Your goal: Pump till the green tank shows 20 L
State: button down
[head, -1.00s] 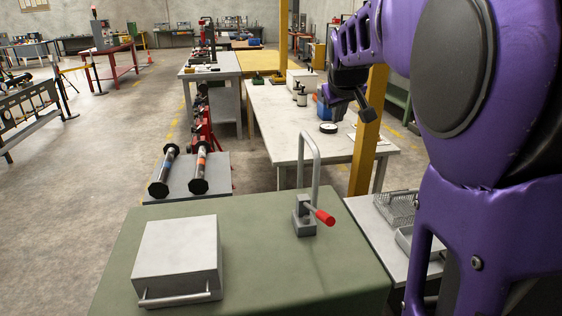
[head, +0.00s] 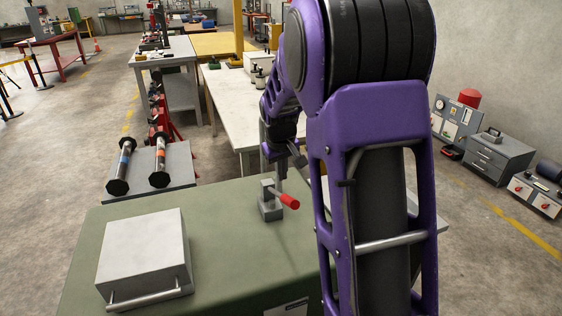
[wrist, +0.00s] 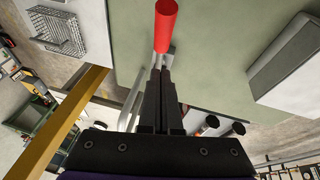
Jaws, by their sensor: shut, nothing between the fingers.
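The green tank (head: 215,275) has a broad flat top at the front of the head view. A grey hand pump (head: 270,208) stands on it, with a red-gripped lever (head: 289,201) pointing right and toward the camera. My gripper (head: 298,160) is just above and behind the lever in the head view. In the wrist view its fingers (wrist: 160,72) are shut and empty, with the red grip (wrist: 166,25) beyond their tips. I cannot tell contact, but the fingers are not around the lever. A pale plate (head: 287,307) on the tank's front is cut off; no litre reading is legible.
A grey box with a bar handle (head: 145,252) sits on the tank's left. Two flanged spools (head: 121,165) lie on a grey stand behind. A long white table (head: 232,100) extends beyond the pump. My arm hides the tank's right side. The tank top between box and pump is clear.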

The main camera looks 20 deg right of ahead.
aim_at(287, 196)
jog(key=shift+s+d+f, duration=0.15)
jog(key=shift+s+f, duration=0.1)
jog(key=shift+f, duration=0.5)
jog(key=shift+s+d+f, duration=0.15)
jog(key=shift+s+f, duration=0.05)
jog(key=shift+f, duration=0.55)
jog(key=shift+s+d+f, duration=0.15)
jog(key=shift+s+f, duration=0.1)
jog(key=shift+f, duration=0.5)
